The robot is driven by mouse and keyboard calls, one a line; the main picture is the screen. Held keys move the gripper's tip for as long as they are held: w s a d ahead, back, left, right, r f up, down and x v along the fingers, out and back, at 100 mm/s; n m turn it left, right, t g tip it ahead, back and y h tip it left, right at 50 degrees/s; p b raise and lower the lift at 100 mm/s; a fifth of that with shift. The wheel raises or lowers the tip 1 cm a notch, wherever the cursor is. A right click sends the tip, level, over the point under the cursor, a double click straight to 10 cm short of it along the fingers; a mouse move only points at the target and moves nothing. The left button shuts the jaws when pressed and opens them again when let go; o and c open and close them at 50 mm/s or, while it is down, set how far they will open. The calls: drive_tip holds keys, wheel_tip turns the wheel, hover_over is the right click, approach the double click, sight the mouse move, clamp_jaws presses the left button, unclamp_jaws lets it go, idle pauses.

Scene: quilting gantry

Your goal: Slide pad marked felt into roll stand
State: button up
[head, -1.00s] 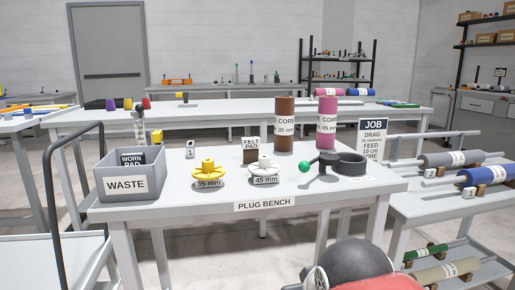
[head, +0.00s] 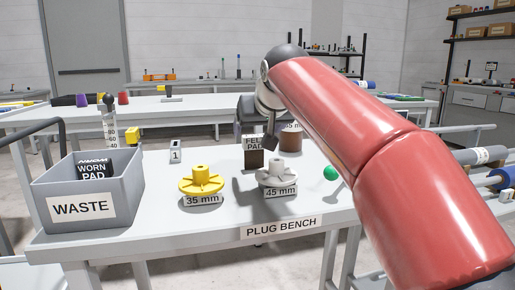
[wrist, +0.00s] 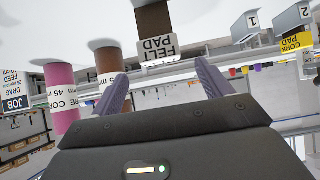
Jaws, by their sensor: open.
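The brown pad labelled FELT PAD (head: 254,158) stands upright on the plug bench (head: 225,222). In the upside-down wrist view, the felt pad (wrist: 154,22) is ahead of my fingertips, in line with the gap between them and apart from them. My gripper (wrist: 163,82) is open and empty. In the head view my gripper (head: 268,132) is near the pad, partly hidden by my red arm. A green ball (head: 330,173) shows beside my arm; the dark ring-shaped holder it belongs to is hidden. I cannot tell if that is the roll stand.
A grey WASTE bin (head: 120,205) holds a worn pad (head: 93,168). A yellow 35 mm plug (head: 201,180) and white 45 mm plug (head: 276,174) stand in front of the pad. Brown (wrist: 108,62) and pink (wrist: 62,92) cores stand close by.

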sight(254, 135)
drive_tip(key=x, duration=0.5)
drive_tip(key=shift+w+a+f+b, duration=0.15)
drive_tip(key=shift+w+f+b, duration=0.05)
drive_tip(key=shift+f+b, duration=0.1)
drive_tip(key=c, duration=1.1)
drive_tip(key=shift+c, duration=0.2)
drive_tip(key=shift+r, duration=0.15)
wheel_tip(254, 135, up, 20)
drive_tip(key=p, duration=1.1)
